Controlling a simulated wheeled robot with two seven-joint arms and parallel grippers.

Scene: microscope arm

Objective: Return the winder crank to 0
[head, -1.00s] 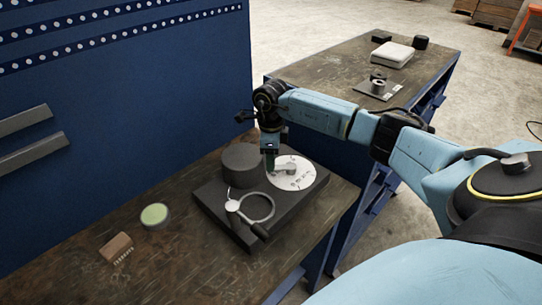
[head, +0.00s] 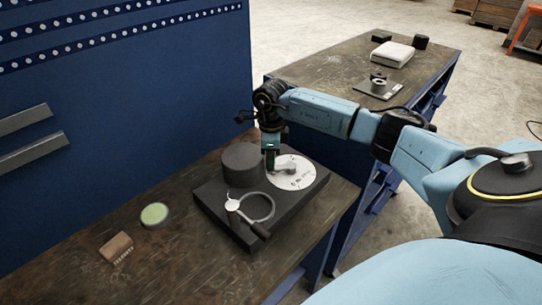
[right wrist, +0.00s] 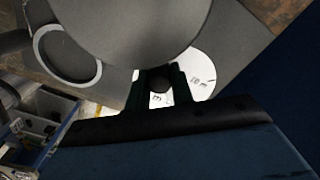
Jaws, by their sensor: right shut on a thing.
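The winder crank is a small grey arm (head: 287,170) over a white marked dial (head: 311,178), on the right part of a dark base block. My right gripper (head: 270,166) points down at the dial's left edge, at the crank's outer end. In the right wrist view its two dark fingers (right wrist: 159,88) are shut on a dark round knob (right wrist: 158,84). The white dial (right wrist: 201,75) shows behind them with a few printed marks, partly hidden. I cannot read the number at the crank. My left gripper is not in view.
A dark cylinder (head: 242,166) stands on the base block (head: 213,204), close left of my gripper. A green-topped disc (head: 155,214) and a brown brush-like block (head: 116,247) lie left on the bench.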

